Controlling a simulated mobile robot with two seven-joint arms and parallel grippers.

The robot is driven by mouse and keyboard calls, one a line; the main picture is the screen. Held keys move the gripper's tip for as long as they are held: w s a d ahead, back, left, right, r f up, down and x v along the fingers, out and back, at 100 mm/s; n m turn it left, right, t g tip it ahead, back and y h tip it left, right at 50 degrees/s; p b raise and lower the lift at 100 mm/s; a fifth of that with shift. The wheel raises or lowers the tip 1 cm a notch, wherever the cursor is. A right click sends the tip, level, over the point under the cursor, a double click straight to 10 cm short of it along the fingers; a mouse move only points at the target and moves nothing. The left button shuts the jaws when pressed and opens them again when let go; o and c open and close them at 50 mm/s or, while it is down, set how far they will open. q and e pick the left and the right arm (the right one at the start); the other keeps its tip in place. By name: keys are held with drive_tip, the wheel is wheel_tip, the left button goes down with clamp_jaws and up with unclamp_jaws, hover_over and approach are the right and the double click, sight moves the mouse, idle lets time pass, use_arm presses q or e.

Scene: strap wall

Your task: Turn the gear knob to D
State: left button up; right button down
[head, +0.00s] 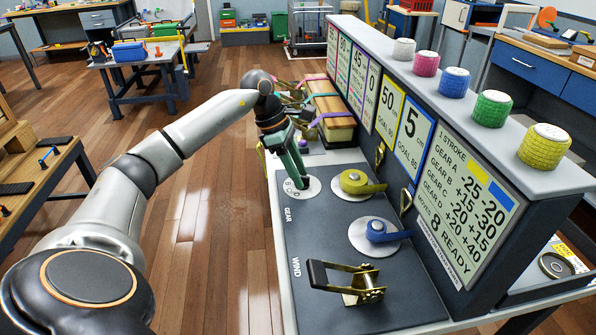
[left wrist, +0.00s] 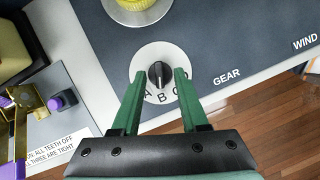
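The gear knob (left wrist: 160,74) is small and black on a round white dial with letters A, B, C and D; the label GEAR is beside it. In the left wrist view the D is partly covered by a finger. The knob seems to point toward the letters, but I cannot tell which one. The white dial (head: 313,187) also shows in the head view. My left gripper (head: 298,187) is over this dial. In the left wrist view its green fingers (left wrist: 157,80) are apart on either side of the knob, with visible gaps. My right gripper is in neither view.
A yellow handle (head: 357,184) and a blue handle (head: 381,232) stand on round plates on the grey panel. A brass crank (head: 358,287) by WIND is nearer. The tall sign wall (head: 466,203) borders the right side. Strapped crates (head: 331,112) are beyond. Open floor lies left.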

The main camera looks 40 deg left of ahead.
use_arm(q)
clamp_jaws()
idle(0.3)
drive_tip(key=shift+n, duration=0.3)
drive_tip(key=n+y, duration=0.1)
drive_tip(key=n, duration=0.1)
drive_tip(key=shift+s+n+t, duration=0.15)
drive_tip(key=shift+n+t, duration=0.15)
drive_tip(key=shift+t, duration=0.1)
drive_tip(key=n, duration=0.1)
drive_tip(key=n+y, duration=0.1)
drive_tip(key=n, duration=0.1)
drive_tip(key=n+t+p, duration=0.1)
drive_tip(key=shift+d, duration=0.3)
drive_tip(key=n+y, duration=0.2)
drive_tip(key=n, duration=0.3)
drive_tip(key=shift+d, duration=0.2)
drive_tip(key=shift+d+n+y, duration=0.1)
drive_tip(key=shift+n+y, duration=0.7)
drive_tip(key=shift+n, duration=1.1)
